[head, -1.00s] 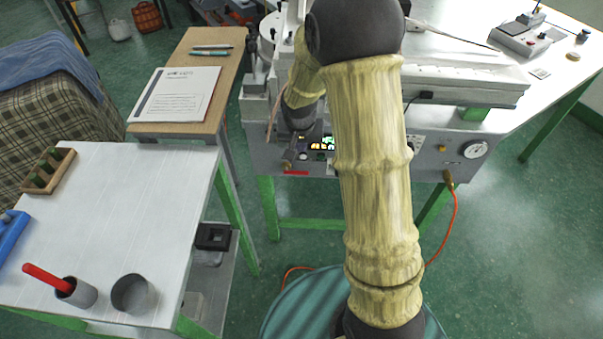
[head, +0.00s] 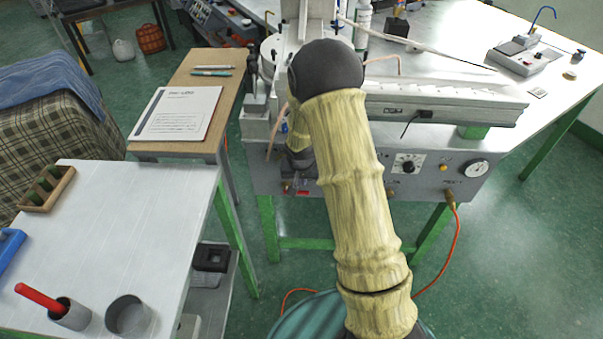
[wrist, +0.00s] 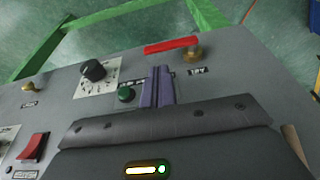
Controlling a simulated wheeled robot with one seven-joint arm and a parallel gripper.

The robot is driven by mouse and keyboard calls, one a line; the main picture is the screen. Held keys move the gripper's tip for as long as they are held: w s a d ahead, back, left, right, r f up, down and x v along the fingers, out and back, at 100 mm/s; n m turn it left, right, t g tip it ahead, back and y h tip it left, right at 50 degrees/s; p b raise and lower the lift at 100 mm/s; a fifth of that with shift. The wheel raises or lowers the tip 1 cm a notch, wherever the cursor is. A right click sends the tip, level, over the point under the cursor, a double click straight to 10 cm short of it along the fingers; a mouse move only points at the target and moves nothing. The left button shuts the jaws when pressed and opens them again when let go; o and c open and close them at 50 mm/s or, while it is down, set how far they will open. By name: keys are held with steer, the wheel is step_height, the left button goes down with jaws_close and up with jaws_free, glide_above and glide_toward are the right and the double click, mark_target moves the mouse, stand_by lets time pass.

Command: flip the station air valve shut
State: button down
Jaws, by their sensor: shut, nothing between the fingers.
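The station air valve is a red lever (wrist: 172,45) on a brass fitting (wrist: 193,53) on the grey station panel. In the wrist view the lever lies along the panel's edge, pointing left from the fitting. In the head view the red lever (head: 303,192) shows low on the panel's left end, beside its brass fitting (head: 286,187). My gripper (wrist: 159,72) is shut and empty, its fingers together just short of the lever. I see a gap in the picture but cannot tell contact for certain. In the head view my arm partly hides the gripper.
A green button (wrist: 126,94), a black dial (wrist: 94,71) and a red rocker switch (wrist: 33,146) sit near the fingers. A gauge (head: 476,169) and an orange hose (head: 457,235) are at the panel's right. A white table (head: 130,220) stands at left.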

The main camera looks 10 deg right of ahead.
mark_target(301, 191)
steer(key=shift+f, duration=1.8)
steer(key=shift+w+f+y, duration=0.1)
steer(key=shift+f+y, duration=0.05)
steer(key=shift+y, duration=0.15)
